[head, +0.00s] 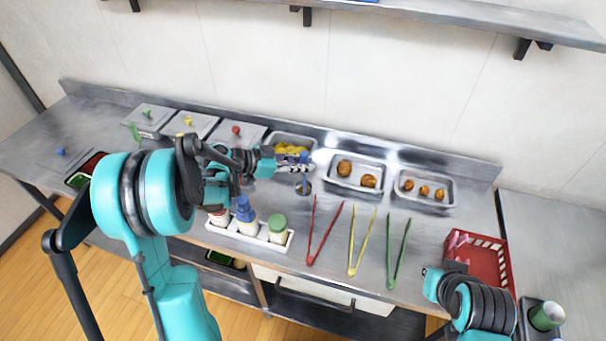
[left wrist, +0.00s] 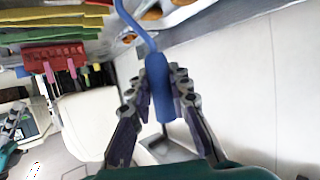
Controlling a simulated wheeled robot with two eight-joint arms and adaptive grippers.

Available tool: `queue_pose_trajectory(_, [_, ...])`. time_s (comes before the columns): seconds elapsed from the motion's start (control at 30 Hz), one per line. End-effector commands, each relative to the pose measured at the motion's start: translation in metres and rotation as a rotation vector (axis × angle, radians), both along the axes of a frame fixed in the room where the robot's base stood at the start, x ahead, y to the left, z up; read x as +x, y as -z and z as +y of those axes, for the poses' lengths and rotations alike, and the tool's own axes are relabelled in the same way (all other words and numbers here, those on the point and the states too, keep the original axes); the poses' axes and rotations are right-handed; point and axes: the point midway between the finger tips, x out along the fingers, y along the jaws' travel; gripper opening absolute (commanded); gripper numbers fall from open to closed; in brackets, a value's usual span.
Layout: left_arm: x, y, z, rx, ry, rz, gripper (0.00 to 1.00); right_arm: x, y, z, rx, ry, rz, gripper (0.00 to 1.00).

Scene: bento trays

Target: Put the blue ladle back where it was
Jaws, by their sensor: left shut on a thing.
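The blue ladle (head: 304,155) is upright in my left gripper (head: 295,168), in front of the pan of yellow food. Its dark bowl hangs low, close over or on the counter; I cannot tell if it touches. In the left wrist view my left gripper (left wrist: 161,92) is shut on the thick blue handle of the ladle (left wrist: 158,75), and its thin bent shaft runs up out of the picture. My right arm is at the lower right in the head view. What seems to be my right gripper (left wrist: 12,125) shows small at the left edge of the left wrist view; its jaws are unclear.
A pan with yellow food (head: 291,140) and two pans with brown food (head: 356,160) (head: 425,174) stand at the back. Lidded pans (head: 190,118) are left. Red, yellow and green tongs (head: 324,232) lie right of a bottle tray (head: 262,240). A red basket (head: 490,262) stands at right.

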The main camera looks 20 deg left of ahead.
Motion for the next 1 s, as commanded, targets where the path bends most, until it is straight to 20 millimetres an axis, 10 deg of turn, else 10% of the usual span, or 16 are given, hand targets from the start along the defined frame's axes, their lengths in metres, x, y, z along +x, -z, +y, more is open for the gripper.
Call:
queue_pose_trajectory(0.2, [0.0, 0.034, 0.0, 0.0, 0.0, 0.0, 0.0, 0.0, 0.018, 0.0, 0.0, 0.0, 0.0, 0.0])
queue_pose_trajectory(0.57, [-0.001, 0.038, 0.0, 0.0, 0.0, 0.0, 0.0, 0.0, 0.019, 0.0, 0.0, 0.0, 0.0, 0.0])
queue_pose_trajectory(0.67, [-0.001, 0.038, 0.0, 0.0, 0.0, 0.0, 0.37, 0.0, 0.019, 0.0, 0.0, 0.0, 0.0, 0.0])
queue_pose_trajectory(1.0, [-0.001, 0.036, 0.0, 0.0, 0.0, 0.0, 0.39, 0.0, 0.017, 0.0, 0.0, 0.0, 0.0, 0.0])
